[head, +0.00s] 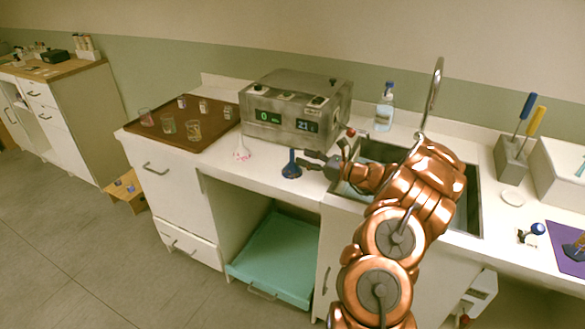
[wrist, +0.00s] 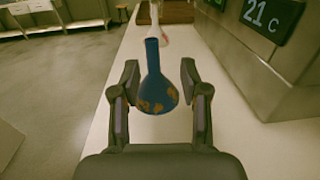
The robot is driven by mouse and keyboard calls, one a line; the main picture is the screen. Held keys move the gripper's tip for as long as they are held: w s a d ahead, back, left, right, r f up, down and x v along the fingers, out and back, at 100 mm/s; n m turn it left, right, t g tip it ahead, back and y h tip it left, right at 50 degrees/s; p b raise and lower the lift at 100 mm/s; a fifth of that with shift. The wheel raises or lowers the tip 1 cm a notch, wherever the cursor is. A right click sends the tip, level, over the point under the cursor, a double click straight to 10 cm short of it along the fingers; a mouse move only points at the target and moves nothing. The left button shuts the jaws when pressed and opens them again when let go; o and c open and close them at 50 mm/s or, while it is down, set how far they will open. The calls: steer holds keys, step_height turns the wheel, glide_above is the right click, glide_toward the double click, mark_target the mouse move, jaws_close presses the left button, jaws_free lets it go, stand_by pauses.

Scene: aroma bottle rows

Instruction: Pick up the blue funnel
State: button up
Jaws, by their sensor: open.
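The blue funnel (head: 291,168) stands on the white counter, in front of the metal box with the digital displays. In the wrist view the blue funnel (wrist: 155,80) has a narrow stem pointing up and away, and a wide part with orange-brown patches. My gripper (head: 312,161) is just right of the funnel in the head view. In the wrist view my gripper (wrist: 158,82) is open, with one finger on each side of the funnel and a gap on both sides. The fingers do not appear to touch it.
A white funnel-like item (head: 242,151) stands left of the blue funnel, and shows behind it in the wrist view. The metal box (head: 290,105) is close behind. A brown tray (head: 150,127) with several small glasses lies at the left. The sink (head: 462,200) is under my arm.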

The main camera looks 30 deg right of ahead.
mark_target(292, 161)
steer(key=p+x, duration=0.1)
steer(key=x, duration=0.3)
steer(key=shift+s+a+p, duration=0.1)
steer(key=shift+a+p, duration=0.3)
steer(key=shift+a, duration=0.05)
steer(key=shift+w+a+f, duration=0.1)
steer(key=shift+w+a, duration=0.1)
steer(key=shift+w, duration=0.3)
steer(key=shift+c, duration=0.3)
jaws_close()
